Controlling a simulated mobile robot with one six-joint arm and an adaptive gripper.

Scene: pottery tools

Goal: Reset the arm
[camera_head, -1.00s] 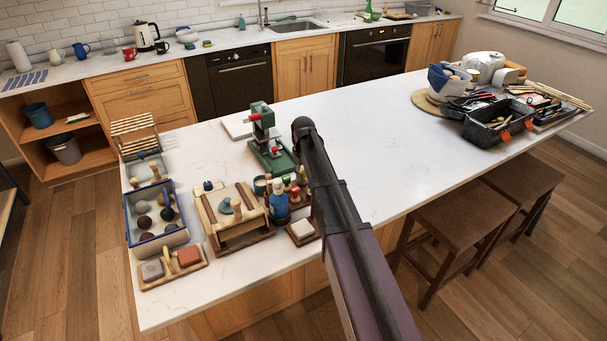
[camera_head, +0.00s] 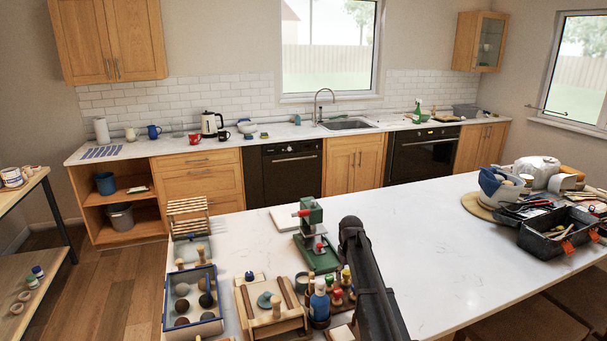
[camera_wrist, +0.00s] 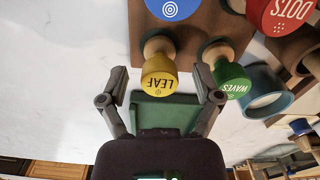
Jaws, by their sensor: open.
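My gripper (camera_wrist: 160,78) is open and empty in the wrist view, its two fingers spread apart. A yellow stamp marked LEAF (camera_wrist: 158,84) shows between the fingertips, and a green stamp marked WAVES (camera_wrist: 234,82) is just right of the right finger. I cannot tell whether the fingers touch either. In the head view my dark arm (camera_head: 368,275) reaches over the white island (camera_head: 430,265), right of the stamps (camera_head: 337,292). My gripper cannot be made out there.
A green press (camera_head: 310,235) stands behind the stamps. A wooden board (camera_head: 272,311) and a blue-rimmed box of balls (camera_head: 192,301) lie left. A black toolbox (camera_head: 558,234) is far right. The island's middle is clear. A blue stamp (camera_wrist: 170,8) and red DOTS stamp (camera_wrist: 284,14) are close by.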

